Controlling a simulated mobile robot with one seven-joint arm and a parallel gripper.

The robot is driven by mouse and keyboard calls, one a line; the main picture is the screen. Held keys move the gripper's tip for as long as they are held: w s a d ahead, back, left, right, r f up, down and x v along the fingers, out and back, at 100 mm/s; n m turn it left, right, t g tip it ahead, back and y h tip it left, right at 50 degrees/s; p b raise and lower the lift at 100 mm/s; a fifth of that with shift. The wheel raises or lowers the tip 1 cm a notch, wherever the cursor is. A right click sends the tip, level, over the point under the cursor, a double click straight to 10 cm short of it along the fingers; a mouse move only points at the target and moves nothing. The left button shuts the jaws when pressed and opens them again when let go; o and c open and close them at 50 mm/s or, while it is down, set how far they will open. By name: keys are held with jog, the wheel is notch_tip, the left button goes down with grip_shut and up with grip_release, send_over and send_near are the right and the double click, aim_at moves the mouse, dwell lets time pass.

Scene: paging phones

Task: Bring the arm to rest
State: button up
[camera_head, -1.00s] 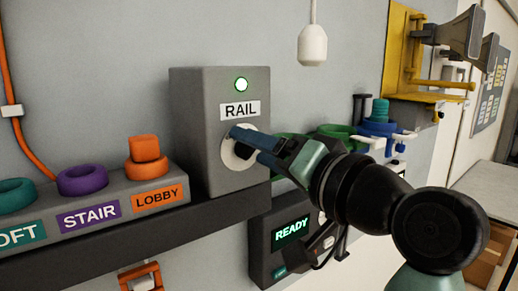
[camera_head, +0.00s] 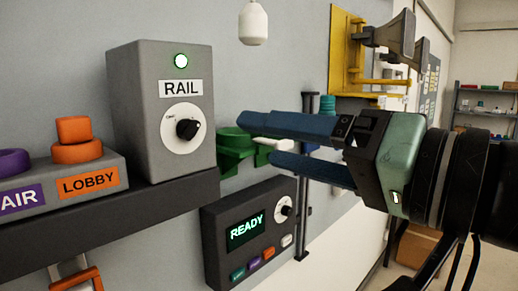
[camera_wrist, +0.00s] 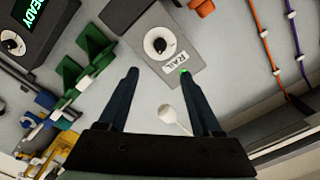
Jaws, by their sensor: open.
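My gripper (camera_head: 258,144) is open and empty, with two blue fingers apart. In the head view it is held to the right of the grey RAIL box (camera_head: 128,110), clear of its black knob (camera_head: 187,129). The knob sits on a white dial, and a green lamp (camera_head: 181,61) glows above the RAIL label.
A READY panel (camera_head: 222,254) with a small dial and coloured buttons is below the fingers. Green brackets (camera_head: 232,142) are behind the fingertips. A yellow bracket with horns (camera_head: 347,60) is on the wall. A white pendant (camera_head: 253,24) hangs above. The orange LOBBY button (camera_head: 74,130) is left.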

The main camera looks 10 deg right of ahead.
jog(key=w+a+t+h+b, duration=0.2)
jog(key=w+a+t+h, duration=0.15)
jog(key=t, duration=0.25)
jog(key=s+a+r+n+t+h, duration=0.1)
jog(key=s+a+r+t+h, duration=0.1)
jog(key=s+t+h, duration=0.1)
jog(key=s+a+r+n+t+h+b, duration=0.1)
jog(key=s+a+r+t+h, duration=0.1)
jog(key=s+t+h, duration=0.1)
jog(key=shift+s+a+r+t+h, duration=0.3)
jog(key=shift+s+h, duration=0.25)
jog(key=shift+s, duration=0.55)
